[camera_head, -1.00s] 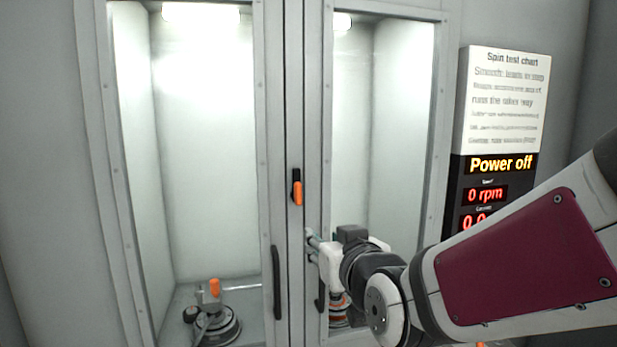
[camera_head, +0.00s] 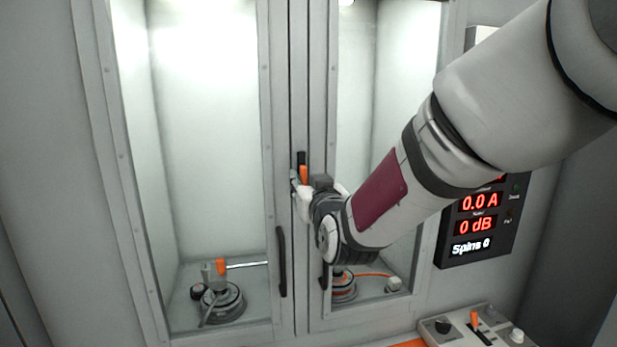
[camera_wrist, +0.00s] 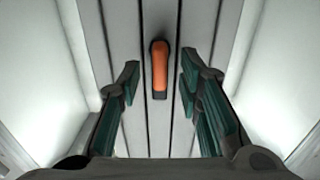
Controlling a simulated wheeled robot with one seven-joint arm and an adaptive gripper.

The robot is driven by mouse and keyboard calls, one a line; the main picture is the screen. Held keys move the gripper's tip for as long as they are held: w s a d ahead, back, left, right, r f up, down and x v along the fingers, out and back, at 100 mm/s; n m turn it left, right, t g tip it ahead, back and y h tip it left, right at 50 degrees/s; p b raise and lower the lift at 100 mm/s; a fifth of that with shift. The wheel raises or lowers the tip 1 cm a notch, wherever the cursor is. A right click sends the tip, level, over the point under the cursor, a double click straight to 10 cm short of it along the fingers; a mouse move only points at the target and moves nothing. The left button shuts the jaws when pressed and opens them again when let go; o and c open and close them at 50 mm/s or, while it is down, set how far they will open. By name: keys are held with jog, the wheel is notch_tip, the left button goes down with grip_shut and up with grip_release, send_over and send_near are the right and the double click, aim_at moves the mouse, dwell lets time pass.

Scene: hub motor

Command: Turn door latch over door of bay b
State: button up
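The door latch (camera_head: 304,173) is an orange handle on a black mount, on the grey post between the two glazed doors. It hangs upright, with the orange end down. In the wrist view the latch (camera_wrist: 160,72) stands in the middle, between my fingers. My gripper (camera_wrist: 160,88) is open, with one green-padded finger on each side of the latch and gaps to both. In the head view my gripper (camera_head: 294,183) is at the latch's lower end and partly covers it. The left door (camera_head: 266,140) and right door (camera_head: 330,130) look shut. No label shows which is bay b.
Each door has a dark handle low down; the left handle (camera_head: 281,262) is clear of my arm. Motor rigs stand inside both bays, the left rig (camera_head: 222,303) in plain view. A display (camera_head: 478,225) is at the right, partly behind my arm. A control panel (camera_head: 475,328) is at bottom right.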

aim_at(304, 179)
jog(key=shift+x, duration=1.65)
grip_shut()
